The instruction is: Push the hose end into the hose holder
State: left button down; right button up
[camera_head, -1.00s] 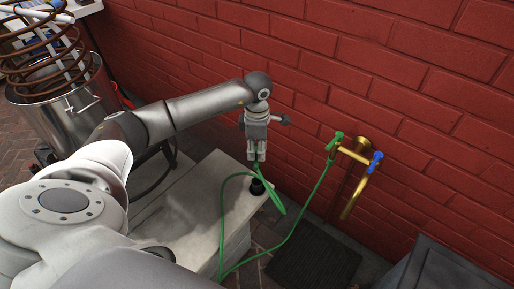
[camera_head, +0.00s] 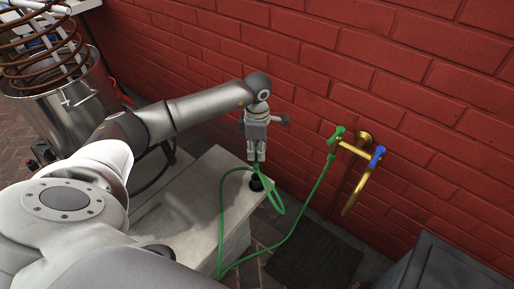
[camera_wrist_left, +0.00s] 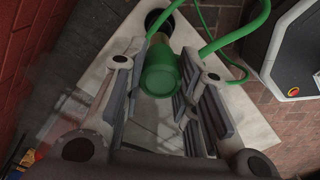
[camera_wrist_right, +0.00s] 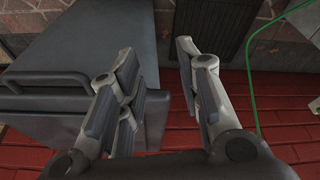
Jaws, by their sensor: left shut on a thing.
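My left gripper (camera_head: 257,160) points down above the corner of the pale stone block and is shut on the green hose end. In the left wrist view the fingers (camera_wrist_left: 160,88) stand either side of the hose end's green head (camera_wrist_left: 160,72), with a brass-coloured part beyond it. The black round hose holder (camera_head: 257,184) stands at the block's corner, just below the fingertips. It also shows in the left wrist view (camera_wrist_left: 158,22), right behind the hose end. I cannot tell whether the tip has entered it. My right gripper (camera_wrist_right: 157,52) is open and empty.
The green hose (camera_head: 293,235) loops beside the block (camera_head: 200,185) and runs to a brass tap (camera_head: 350,150) on the red brick wall. A metal pot (camera_head: 65,110) with a copper coil stands at left. A dark grey box (camera_head: 440,265) is at lower right.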

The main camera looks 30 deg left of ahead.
pick_arm(q)
jog(key=shift+f, duration=0.35)
jog(key=shift+f+b, duration=0.4)
jog(key=shift+b, duration=0.1)
pick_arm(e)
jog(key=v, duration=0.4)
jog(key=shift+r, duration=0.3)
pick_arm(q)
jog(key=shift+f, duration=0.25)
pick_arm(e)
jog(key=shift+f, duration=0.15)
pick_arm(q)
jog(key=shift+f+b, duration=0.4)
pick_arm(e)
jog(key=shift+w+f, duration=0.1)
jog(key=shift+f, duration=0.2)
pick_arm(q)
jog(key=shift+f, duration=0.2)
pick_arm(e)
jog(key=shift+f, duration=0.15)
pick_arm(q)
jog(key=shift+f+b, duration=0.35)
jog(key=shift+b, duration=0.05)
pick_arm(e)
jog(key=shift+f, duration=0.2)
